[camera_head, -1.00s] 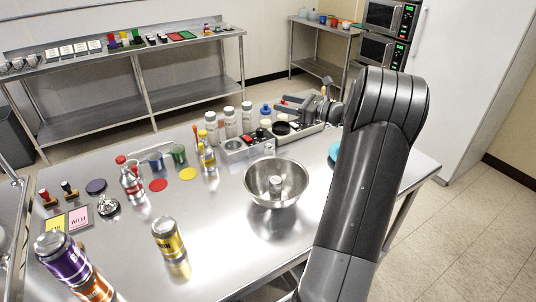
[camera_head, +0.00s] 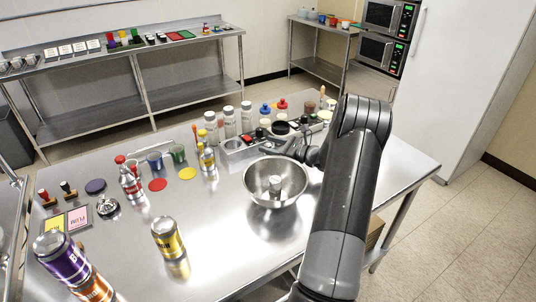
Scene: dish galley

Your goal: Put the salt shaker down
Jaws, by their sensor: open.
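My gripper (camera_head: 284,146) is over the back right of the table, just behind the steel bowl. Its jaws are open, and it appears to hold nothing. I cannot tell for certain which item is the salt shaker. Clear shakers with silver lids stand upright in a row at the back, such as the one (camera_head: 246,117) nearest the gripper. Blue-topped (camera_head: 265,112) and red-topped (camera_head: 282,108) containers stand to its right.
A grey caddy (camera_head: 233,152) sits left of my gripper. Bottles, cups and coloured discs stand on the left half of the table, with a yellow can (camera_head: 167,238) and a purple can (camera_head: 61,256) in front. The front middle of the tabletop (camera_head: 225,240) is clear.

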